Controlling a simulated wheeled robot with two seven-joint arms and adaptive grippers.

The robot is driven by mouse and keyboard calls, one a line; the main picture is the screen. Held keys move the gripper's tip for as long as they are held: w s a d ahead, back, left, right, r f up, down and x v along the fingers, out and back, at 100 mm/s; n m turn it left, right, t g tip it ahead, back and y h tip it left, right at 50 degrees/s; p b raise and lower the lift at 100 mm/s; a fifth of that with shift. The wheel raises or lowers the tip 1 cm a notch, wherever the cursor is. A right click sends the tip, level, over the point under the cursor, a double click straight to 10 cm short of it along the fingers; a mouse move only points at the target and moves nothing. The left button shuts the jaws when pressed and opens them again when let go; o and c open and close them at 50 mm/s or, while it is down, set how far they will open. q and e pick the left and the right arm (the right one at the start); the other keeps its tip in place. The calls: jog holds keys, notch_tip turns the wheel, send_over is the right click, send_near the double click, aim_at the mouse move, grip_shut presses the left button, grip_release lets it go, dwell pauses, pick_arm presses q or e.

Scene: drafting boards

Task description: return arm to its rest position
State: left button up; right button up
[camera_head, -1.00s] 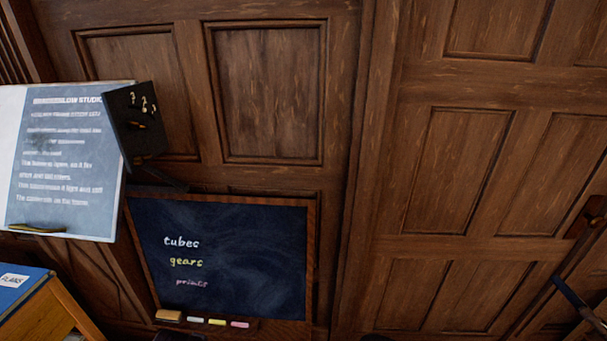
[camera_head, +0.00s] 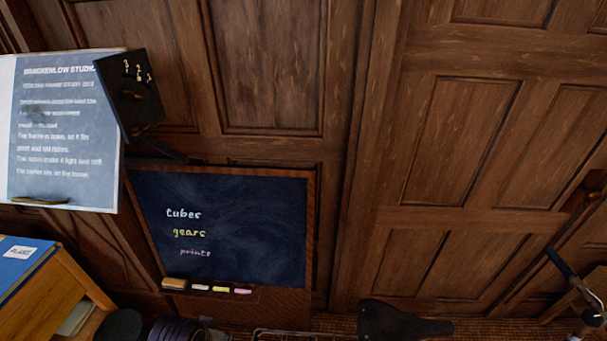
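Neither of my arms nor either gripper shows in the head view. The view faces a dark wood-panelled wall (camera_head: 260,75) and, below it, a strip of floor at the bottom edge. Whether each gripper is open or shut, and what it may hold, is out of sight.
A chalkboard (camera_head: 235,235) reading "tubes", "gears", "prints" leans at the wall, with chalk on its ledge. A blue text panel (camera_head: 65,130) and a black key board (camera_head: 130,95) are at left, above a wooden cabinet (camera_head: 75,290). A dark bicycle saddle (camera_head: 395,322) shows at the bottom.

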pick_arm(q)
jog(key=s+f+g+b, duration=0.1)
jog(key=s+f, duration=0.1)
jog(key=f, duration=1.4)
jog(key=s+f, duration=0.2)
jog(key=f, duration=1.4)
jog(key=s+a+f, duration=0.2)
jog(key=s+f, duration=0.8)
jog(key=s, duration=0.1)
jog(key=s+a+f+g+b, duration=0.1)
jog(key=s+a+f, duration=0.1)
jog(key=s+f, duration=0.8)
jog(key=shift+s+f+b, duration=0.15)
jog(key=shift+s+b, duration=0.15)
jog(key=shift+s, duration=0.1)
jog(key=shift+a, duration=0.1)
